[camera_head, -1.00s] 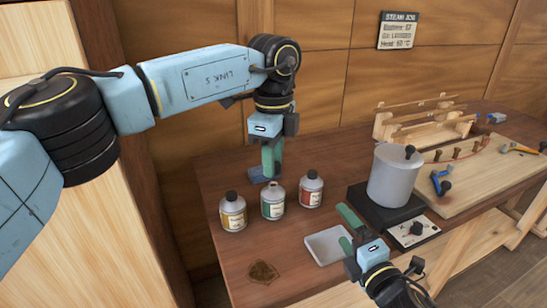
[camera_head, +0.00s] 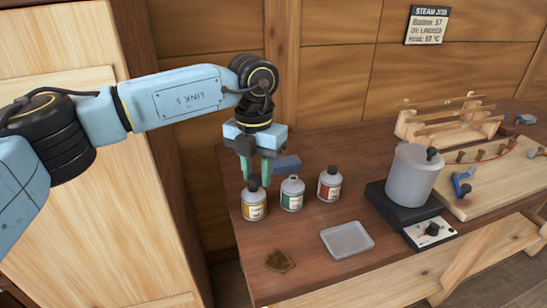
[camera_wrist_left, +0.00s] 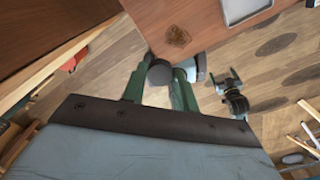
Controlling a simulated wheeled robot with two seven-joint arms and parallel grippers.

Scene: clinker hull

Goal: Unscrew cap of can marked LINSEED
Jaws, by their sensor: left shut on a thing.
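Three small grey cans stand in a row: one with a yellow label (camera_head: 254,208), one with a green label (camera_head: 291,201) and one with a red label (camera_head: 329,190). Their print is too small to read. The green can shows a pale neck without a dark cap; the red can has a dark cap. My left gripper (camera_head: 257,180) points down over the yellow can, shut on a dark round cap (camera_wrist_left: 160,76). I cannot tell whether this cap sits on the yellow can. What looks like my right gripper (camera_wrist_left: 233,92) is small in the left wrist view.
A shallow grey tray (camera_head: 347,240) and a brown stain (camera_head: 280,261) lie in front of the cans. A blue block (camera_head: 287,165) lies behind them. A grey pot (camera_head: 411,174) stands on a black heater (camera_head: 401,204) at right.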

